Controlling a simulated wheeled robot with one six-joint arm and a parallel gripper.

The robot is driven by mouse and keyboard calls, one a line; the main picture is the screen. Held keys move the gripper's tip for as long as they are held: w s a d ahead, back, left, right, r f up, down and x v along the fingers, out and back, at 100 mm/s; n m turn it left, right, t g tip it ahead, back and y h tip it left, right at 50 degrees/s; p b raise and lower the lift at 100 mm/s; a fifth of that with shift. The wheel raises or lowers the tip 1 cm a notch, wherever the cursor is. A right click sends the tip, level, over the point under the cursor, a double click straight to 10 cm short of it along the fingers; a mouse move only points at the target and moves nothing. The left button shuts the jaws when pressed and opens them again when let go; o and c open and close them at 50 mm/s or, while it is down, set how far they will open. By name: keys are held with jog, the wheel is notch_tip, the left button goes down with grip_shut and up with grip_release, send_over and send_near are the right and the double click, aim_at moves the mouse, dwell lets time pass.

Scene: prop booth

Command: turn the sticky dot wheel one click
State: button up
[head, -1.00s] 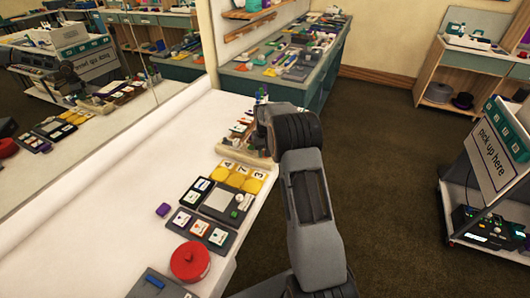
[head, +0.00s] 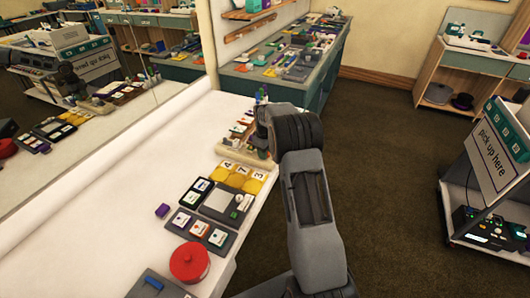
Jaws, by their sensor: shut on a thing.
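My gripper (head: 263,149) is at the far end of my arm, low over the wooden tray (head: 232,161) of small items on the white table. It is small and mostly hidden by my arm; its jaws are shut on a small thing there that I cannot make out. I cannot pick out the sticky dot wheel with certainty; the tray's right side is behind my arm.
A mirror (head: 100,140) borders the left. A sign cart (head: 492,165) stands right.

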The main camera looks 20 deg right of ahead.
dwell(0.3)
jog(key=o, duration=0.9)
notch_tip(320, 180, up, 14)
jog(key=shift+s+a+f, duration=0.1)
jog(key=shift+a, duration=0.05)
dwell(0.8)
